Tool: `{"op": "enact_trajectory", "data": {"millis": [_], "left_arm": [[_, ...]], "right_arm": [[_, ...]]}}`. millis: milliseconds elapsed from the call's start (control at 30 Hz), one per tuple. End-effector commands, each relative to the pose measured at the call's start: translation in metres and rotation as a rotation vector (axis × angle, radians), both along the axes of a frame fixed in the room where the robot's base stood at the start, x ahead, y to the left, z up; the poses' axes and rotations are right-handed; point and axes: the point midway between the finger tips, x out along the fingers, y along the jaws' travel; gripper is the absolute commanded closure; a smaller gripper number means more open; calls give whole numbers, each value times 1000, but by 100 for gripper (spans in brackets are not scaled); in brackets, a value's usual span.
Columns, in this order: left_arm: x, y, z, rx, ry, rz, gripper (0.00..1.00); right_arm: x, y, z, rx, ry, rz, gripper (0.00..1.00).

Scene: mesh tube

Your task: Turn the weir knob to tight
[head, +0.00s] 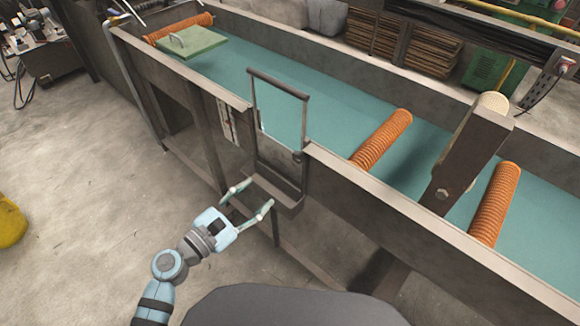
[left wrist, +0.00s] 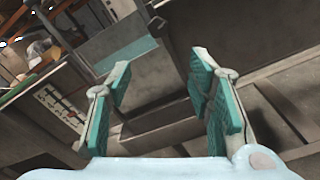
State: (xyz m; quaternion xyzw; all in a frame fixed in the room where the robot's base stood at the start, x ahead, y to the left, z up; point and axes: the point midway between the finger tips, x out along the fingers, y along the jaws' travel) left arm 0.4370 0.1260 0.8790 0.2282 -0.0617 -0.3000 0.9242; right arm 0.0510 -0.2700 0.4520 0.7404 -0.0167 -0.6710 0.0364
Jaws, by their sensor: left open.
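The weir (head: 277,84) is a dark upright frame with a top bar, set in a notch of the tank's near wall. A small dark round part that looks like the weir knob (head: 297,157) sits at the frame's right post; its setting is too small to read. A small round part (left wrist: 157,25) also shows near the top of the left wrist view. My left gripper (head: 259,193) is open and empty, below and in front of the weir, close to the outlet tray (head: 286,205). Its spread fingers (left wrist: 161,75) also show in the left wrist view. My right gripper is out of view.
The long tank (head: 399,201) holds teal water, orange ribbed rollers (head: 381,139) and a green float plate (head: 193,43). A white scale (head: 227,122) is on the near wall left of the weir.

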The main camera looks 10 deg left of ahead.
Motion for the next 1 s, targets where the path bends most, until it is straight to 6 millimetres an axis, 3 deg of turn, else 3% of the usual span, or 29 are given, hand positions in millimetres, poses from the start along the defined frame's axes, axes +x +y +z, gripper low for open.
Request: {"op": "enact_trajectory", "data": {"millis": [133, 533, 700, 933, 1000], "left_arm": [[17, -14, 13, -45, -6, -7, 53], [101, -76, 9, -37, -4, -6, 53], [114, -85, 9, -36, -3, -7, 53], [115, -86, 9, -34, -3, -6, 53], [115, -86, 9, -34, -3, -6, 61]], "right_arm": [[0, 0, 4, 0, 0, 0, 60], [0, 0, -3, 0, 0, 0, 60], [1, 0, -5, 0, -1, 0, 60], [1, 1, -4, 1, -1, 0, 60], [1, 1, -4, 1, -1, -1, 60]]}}
